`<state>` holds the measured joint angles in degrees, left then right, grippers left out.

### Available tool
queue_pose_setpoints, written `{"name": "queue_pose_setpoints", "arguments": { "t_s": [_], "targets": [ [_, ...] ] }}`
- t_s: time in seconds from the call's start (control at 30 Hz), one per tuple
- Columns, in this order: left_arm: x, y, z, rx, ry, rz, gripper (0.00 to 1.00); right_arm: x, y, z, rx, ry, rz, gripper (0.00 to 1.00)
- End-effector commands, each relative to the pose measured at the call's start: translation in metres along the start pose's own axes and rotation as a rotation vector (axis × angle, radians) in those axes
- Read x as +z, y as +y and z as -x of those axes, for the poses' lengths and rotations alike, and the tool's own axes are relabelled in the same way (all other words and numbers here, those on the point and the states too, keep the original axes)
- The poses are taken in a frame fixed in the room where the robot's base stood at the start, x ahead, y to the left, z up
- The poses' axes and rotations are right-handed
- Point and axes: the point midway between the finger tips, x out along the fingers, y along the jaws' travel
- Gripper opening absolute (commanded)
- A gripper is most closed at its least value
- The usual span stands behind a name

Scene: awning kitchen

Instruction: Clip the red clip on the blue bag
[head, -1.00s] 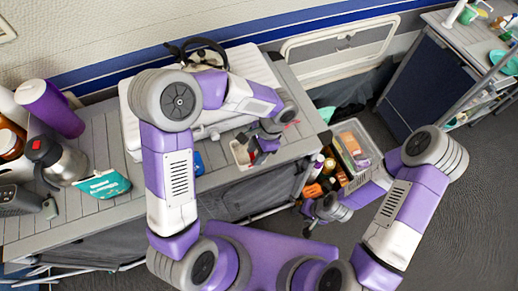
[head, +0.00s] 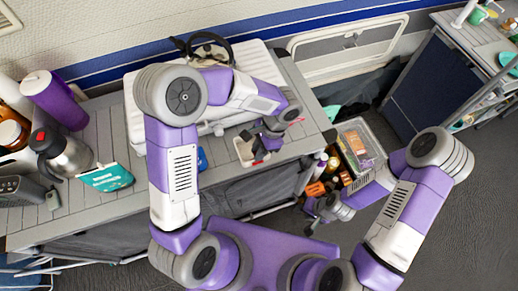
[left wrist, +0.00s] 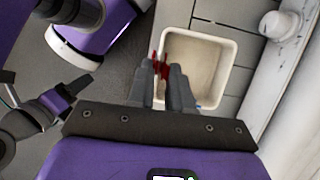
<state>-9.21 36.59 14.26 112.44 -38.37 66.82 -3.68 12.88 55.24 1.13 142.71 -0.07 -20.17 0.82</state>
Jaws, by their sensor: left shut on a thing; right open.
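The blue bag (head: 106,178), teal with a white top corner, lies on the counter at the left in the head view. My left gripper (head: 261,152) is over a small white tub (head: 242,146) near the counter's front edge, well to the right of the bag. In the left wrist view my left gripper (left wrist: 163,72) is shut on the red clip (left wrist: 158,66), which shows between its fingertips over the tub (left wrist: 215,92). The clip is partly hidden by the fingers. My right gripper (head: 318,222) is open and low in front of the counter, away from the bag.
A steel jug (head: 62,155), a purple bottle (head: 52,100) and other bottles stand left of the bag. A small blue thing (head: 202,160) lies between bag and tub. A clear crate (head: 360,146) is right of the counter. The counter front between bag and tub is mostly clear.

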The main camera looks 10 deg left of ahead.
Motion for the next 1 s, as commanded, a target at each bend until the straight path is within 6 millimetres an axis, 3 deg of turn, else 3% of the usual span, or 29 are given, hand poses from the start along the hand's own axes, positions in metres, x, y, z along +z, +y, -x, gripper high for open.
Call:
{"name": "queue_pose_setpoints", "arguments": {
  "t_s": [1.0],
  "targets": [
    [0.017,0.000,0.045,0.000,0.000,0.001,0.10,0.002,-0.014,0.037,0.000,0.000,0.000,0.43]
  ]
}}
